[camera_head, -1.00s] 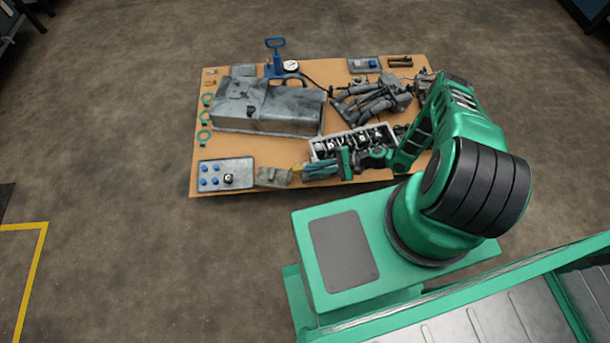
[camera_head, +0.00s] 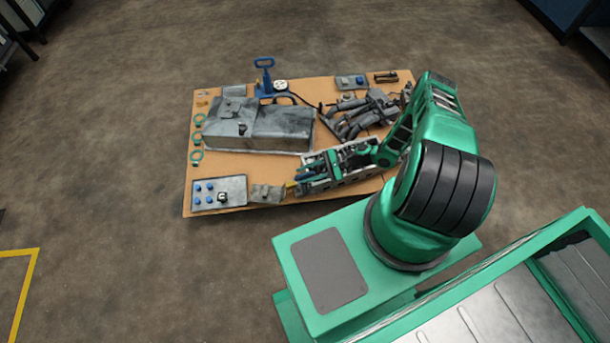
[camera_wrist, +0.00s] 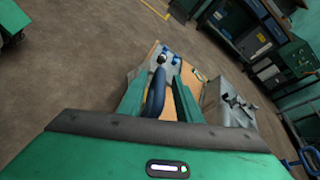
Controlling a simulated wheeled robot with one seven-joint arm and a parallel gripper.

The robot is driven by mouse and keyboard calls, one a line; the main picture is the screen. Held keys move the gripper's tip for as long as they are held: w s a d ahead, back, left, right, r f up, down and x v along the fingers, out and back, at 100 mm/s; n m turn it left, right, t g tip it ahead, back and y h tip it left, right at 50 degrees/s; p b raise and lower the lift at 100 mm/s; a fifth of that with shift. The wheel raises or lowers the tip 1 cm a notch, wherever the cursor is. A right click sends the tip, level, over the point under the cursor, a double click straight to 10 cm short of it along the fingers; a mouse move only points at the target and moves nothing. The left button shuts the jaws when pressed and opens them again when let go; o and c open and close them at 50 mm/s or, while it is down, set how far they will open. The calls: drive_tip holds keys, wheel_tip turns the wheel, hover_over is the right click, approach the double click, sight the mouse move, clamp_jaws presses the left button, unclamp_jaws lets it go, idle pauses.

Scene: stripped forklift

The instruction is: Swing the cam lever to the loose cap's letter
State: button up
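My gripper (camera_head: 318,170) is low over the long grey block (camera_head: 345,183) at the table's near edge, its fingers toward the left. In the wrist view my gripper (camera_wrist: 160,90) is open, with a dark blue curved handle (camera_wrist: 155,95), perhaps the cam lever, between its fingers. I see gaps beside the handle, and its lower end is hidden. A grey tray (camera_head: 236,184) at the near left holds several blue caps (camera_head: 198,188) and one dark, pale-topped piece (camera_head: 222,197), perhaps the loose cap. No letter is readable on it.
A large grey housing (camera_head: 270,128) stands behind the block. A small grey bracket (camera_head: 265,193) lies between tray and block. Teal rings (camera_head: 197,138) line the left edge.

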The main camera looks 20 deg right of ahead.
drive_tip(key=v, duration=1)
drive_tip(key=shift+d+r, duration=0.15)
drive_tip(key=shift+d, duration=0.2)
drive_tip(key=shift+s, duration=0.1)
drive_tip(key=w+d+r+n+g+h, duration=0.15)
drive_tip(key=d+r, duration=0.25)
drive_tip(key=r, duration=0.5)
drive_tip(key=d+r+n+g+h, duration=0.3)
drive_tip(key=d+r, duration=0.2)
drive_tip(key=r, duration=0.3)
wheel_tip(320, 180, up, 21)
drive_tip(key=s+d+n+g+h, duration=0.1)
drive_tip(key=s+d+n+h, duration=0.15)
drive_tip(key=h, duration=0.25)
drive_tip(key=s+a+r+n+h, duration=0.1)
drive_tip(key=s+a+r, duration=0.1)
drive_tip(key=s+r, duration=0.35)
drive_tip(key=s+a+r+h, duration=0.1)
drive_tip(key=s+r+h, duration=0.15)
drive_tip(key=r, duration=0.65)
drive_tip(key=s+a+r+t, duration=0.1)
drive_tip(key=s+a+r, duration=0.1)
drive_tip(key=s, duration=0.5)
drive_tip(key=s+a+r+n+t, duration=0.1)
drive_tip(key=s+a+r, duration=0.1)
drive_tip(key=s+r, duration=0.3)
drive_tip(key=s, duration=0.3)
drive_tip(key=shift+s+a, duration=0.15)
drive_tip(key=shift+s, duration=0.2)
